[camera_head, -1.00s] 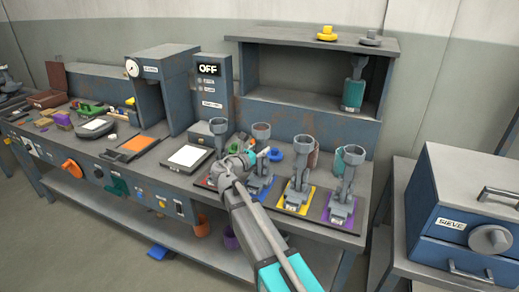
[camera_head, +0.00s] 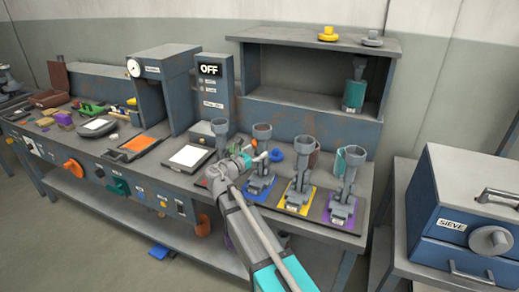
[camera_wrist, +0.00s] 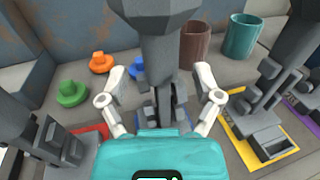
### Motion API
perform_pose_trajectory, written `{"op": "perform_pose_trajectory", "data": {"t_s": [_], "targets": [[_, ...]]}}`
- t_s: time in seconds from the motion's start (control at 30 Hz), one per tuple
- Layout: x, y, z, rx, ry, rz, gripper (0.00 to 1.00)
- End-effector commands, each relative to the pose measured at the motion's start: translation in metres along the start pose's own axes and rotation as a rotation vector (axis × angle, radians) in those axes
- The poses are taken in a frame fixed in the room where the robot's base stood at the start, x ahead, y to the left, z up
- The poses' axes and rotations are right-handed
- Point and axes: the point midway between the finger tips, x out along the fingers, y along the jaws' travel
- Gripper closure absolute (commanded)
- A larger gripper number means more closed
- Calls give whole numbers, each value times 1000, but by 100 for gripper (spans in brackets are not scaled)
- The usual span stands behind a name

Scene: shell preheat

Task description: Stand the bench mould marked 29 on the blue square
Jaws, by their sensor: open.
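Several grey bench moulds with cup-shaped tops stand in a row on coloured squares; I cannot read a 29 on any of them. One mould (camera_head: 262,133) stands on the blue square (camera_head: 252,190). Others stand on the yellow square (camera_head: 286,203), on the purple square (camera_head: 330,210) and by the red square (camera_wrist: 97,132). My gripper (camera_head: 254,157) is open at the mould on the blue square. In the wrist view, my gripper (camera_wrist: 160,88) has a finger on each side of this mould's stem (camera_wrist: 162,62). Whether they touch it is unclear.
A shelf (camera_head: 310,42) rises behind. A sieve cabinet (camera_head: 462,215) stands right. Neighbouring moulds are close on both sides.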

Motion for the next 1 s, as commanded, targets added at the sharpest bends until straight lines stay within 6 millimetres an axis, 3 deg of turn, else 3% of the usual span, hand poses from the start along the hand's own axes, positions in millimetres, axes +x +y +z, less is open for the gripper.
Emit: {"op": "perform_pose_trajectory", "data": {"t_s": [0.2, 0.5, 0.7, 1.0], "targets": [[-37, -1, 0, 0, 0, 3, 17], [-77, 0, 0, 0, 0, 2, 17], [-89, 0, 0, 0, 0, 0, 17], [-91, 0, 0, 0, 0, 0, 17]]}}
